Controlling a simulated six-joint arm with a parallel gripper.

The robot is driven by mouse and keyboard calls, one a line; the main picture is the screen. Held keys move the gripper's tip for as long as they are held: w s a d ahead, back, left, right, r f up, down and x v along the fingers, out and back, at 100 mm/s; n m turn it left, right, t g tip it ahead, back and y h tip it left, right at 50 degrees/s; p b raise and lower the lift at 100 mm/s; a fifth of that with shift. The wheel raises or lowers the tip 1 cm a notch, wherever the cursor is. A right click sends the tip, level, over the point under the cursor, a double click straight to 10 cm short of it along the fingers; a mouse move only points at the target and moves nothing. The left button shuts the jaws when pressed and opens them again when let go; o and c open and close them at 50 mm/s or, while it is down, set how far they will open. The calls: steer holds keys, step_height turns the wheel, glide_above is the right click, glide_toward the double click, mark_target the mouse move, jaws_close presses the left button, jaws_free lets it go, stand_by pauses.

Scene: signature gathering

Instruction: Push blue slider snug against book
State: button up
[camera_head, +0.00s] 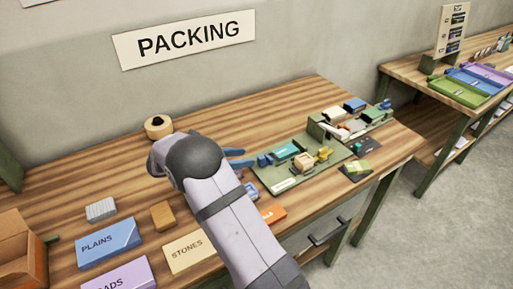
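A flat green tray (262,180) lies on the wooden table, right of my gripper. A small blue piece (265,160) stands at its left end and may be the blue slider. Beside it are a teal block (286,152), a cream block (304,161) and a yellow piece (324,154). Which of these is the book I cannot tell. My gripper (238,158) points right, just left of the tray, with two blue-grey fingers a little apart and nothing seen between them. It appears apart from the blue piece. My arm hides part of the table.
A second green holder (376,124) with small blocks stands behind right. A dark pad (350,177) lies near the front edge. A round wooden pot (158,127) stands behind my arm. Labelled boxes, PLAINS (108,245) and STONES (188,252), lie at front left. The back left table is clear.

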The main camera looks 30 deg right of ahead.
mark_target(260, 157)
steer(key=shift+s+a, duration=0.15)
steer(key=shift+a, duration=0.4)
steer(key=shift+p+x, duration=1.1)
steer(key=shift+x, duration=2.6)
